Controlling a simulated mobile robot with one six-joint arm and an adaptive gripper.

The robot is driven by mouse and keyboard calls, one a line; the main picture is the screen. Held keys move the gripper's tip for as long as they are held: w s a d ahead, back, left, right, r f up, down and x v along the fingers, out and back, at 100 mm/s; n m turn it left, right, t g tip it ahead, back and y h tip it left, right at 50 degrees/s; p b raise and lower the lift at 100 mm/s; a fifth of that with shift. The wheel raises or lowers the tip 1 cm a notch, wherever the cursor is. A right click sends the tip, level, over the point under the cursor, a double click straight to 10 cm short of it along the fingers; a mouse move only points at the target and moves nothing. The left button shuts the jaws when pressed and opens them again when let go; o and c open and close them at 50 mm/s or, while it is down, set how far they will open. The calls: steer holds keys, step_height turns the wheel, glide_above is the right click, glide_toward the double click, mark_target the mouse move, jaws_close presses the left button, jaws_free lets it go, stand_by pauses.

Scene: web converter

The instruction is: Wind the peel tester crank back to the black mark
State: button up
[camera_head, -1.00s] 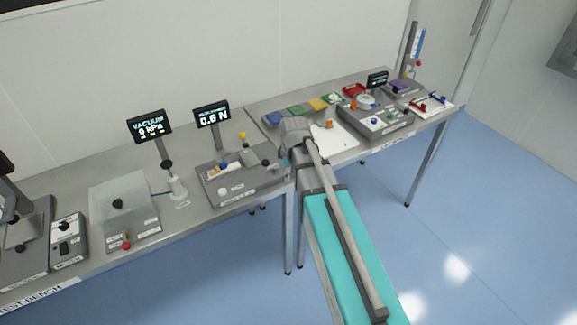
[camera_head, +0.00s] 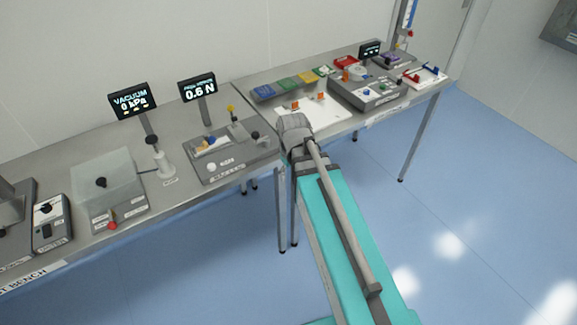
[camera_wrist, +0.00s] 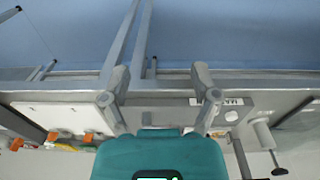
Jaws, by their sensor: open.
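The peel tester is a grey base (camera_head: 219,172) on the bench, under a display (camera_head: 198,88) reading about 0.6 N. A crank with a black knob (camera_head: 255,135) is at its right end. The black mark cannot be made out. My gripper (camera_wrist: 160,82) is open and empty at the bench's front edge, its two fingers spread apart in the wrist view. The head view hides its fingers behind my wrist, just right of the tester.
A white board (camera_head: 318,108) with orange pieces lies behind my wrist. A grey device (camera_head: 365,100) stands further right. A vacuum display (camera_head: 132,99) and a clear box (camera_head: 107,179) stand left of the tester. Open floor (camera_head: 210,270) lies in front of the bench.

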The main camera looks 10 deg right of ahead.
steer(key=shift+s+d+f+m+b, duration=0.1)
steer(key=shift+s+f+m+b, duration=0.35)
steer(key=shift+s+m, duration=0.25)
steer(key=shift+s+d+f+m+b, duration=0.1)
steer(key=shift+s+f+m+b, duration=0.25)
steer(key=shift+s+f+m, duration=0.25)
steer(key=shift+s+f+m+b, duration=0.4)
steer(key=shift+s+m, duration=0.3)
steer(key=shift+s, duration=0.2)
